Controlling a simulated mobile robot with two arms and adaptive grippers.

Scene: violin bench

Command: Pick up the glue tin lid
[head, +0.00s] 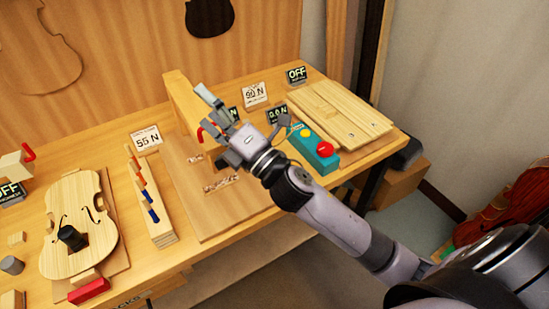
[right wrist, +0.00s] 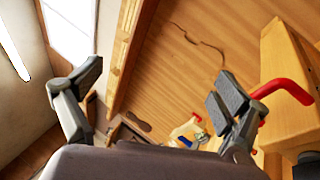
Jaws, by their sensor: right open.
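I cannot make out a glue tin lid for certain in either view. A small grey cylinder (head: 11,265) stands at the bench's left edge, and a dark cylinder (head: 72,237) sits on the pale violin plate; I cannot tell whether either is the tin or its lid. My right gripper (head: 245,112) is raised over the back middle of the bench, far to the right of both cylinders. In the right wrist view its two fingers (right wrist: 156,88) are spread with nothing between them. My left gripper does not show.
A wooden block (head: 183,98) with a red handle stands close beside my right gripper; the block is also in the right wrist view (right wrist: 290,115). A teal button box (head: 314,152) and wooden boards (head: 340,112) lie to the right. A rack of colored handles (head: 152,205) stands left of center.

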